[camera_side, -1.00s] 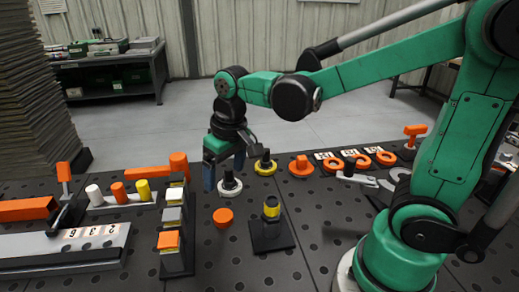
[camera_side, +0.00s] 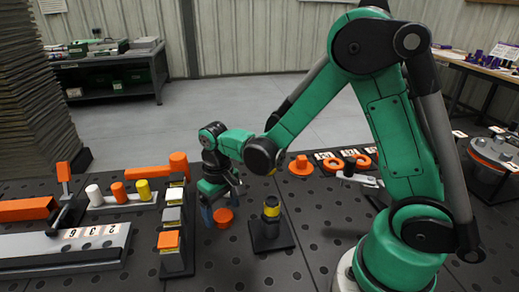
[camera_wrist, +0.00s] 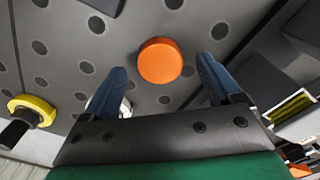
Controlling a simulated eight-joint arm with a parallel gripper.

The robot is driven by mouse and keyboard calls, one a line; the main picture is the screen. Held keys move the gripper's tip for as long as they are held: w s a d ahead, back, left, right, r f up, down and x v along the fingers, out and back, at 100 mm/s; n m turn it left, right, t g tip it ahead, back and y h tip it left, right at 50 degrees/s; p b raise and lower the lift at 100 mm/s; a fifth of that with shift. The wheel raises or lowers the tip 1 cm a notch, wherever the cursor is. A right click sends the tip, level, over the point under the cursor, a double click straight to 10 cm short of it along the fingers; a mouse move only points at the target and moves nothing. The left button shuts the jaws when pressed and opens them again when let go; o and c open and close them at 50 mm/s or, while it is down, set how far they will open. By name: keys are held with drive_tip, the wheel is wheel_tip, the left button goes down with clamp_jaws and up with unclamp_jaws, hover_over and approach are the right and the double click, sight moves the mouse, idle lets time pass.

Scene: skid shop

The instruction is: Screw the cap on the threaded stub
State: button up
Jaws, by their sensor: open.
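The cap, a round orange disc (camera_side: 223,217), lies flat on the dark perforated table. It also shows in the wrist view (camera_wrist: 160,61), between and slightly beyond the fingertips. The stub (camera_side: 271,208), dark with a yellow band, stands upright on a black base plate to the right of the cap. My gripper (camera_side: 222,206) points down at the cap, its blue fingers open on either side; in the wrist view the open fingers (camera_wrist: 161,75) hold nothing. I cannot tell whether a finger touches the cap.
A row of blocks on a dark rail (camera_side: 177,262) stands left of the cap. Orange rings and an orange knob (camera_side: 301,166) lie at the back right. In the wrist view, a yellow ring around a dark post (camera_wrist: 40,108) is at left. Bare table lies in front of the cap.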

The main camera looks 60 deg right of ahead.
sight(223, 215)
drive_tip(key=shift+f, duration=0.7)
drive_tip(key=c, duration=1.2)
drive_tip(key=shift+r, duration=4.55)
drive_tip(key=s+r, duration=0.2)
drive_tip(key=s, duration=0.1)
drive_tip(key=s+d+r, duration=0.1)
drive_tip(key=s+r, duration=0.1)
drive_tip(key=s, duration=0.1)
drive_tip(key=s+d+r, duration=0.1)
drive_tip(key=s+r, duration=0.1)
drive_tip(key=s, duration=0.1)
drive_tip(key=shift+d, duration=0.2)
drive_tip(key=shift+s+r, duration=0.2)
drive_tip(key=shift+s, duration=0.4)
drive_tip(key=shift+f, duration=1.6)
drive_tip(key=n, duration=0.6)
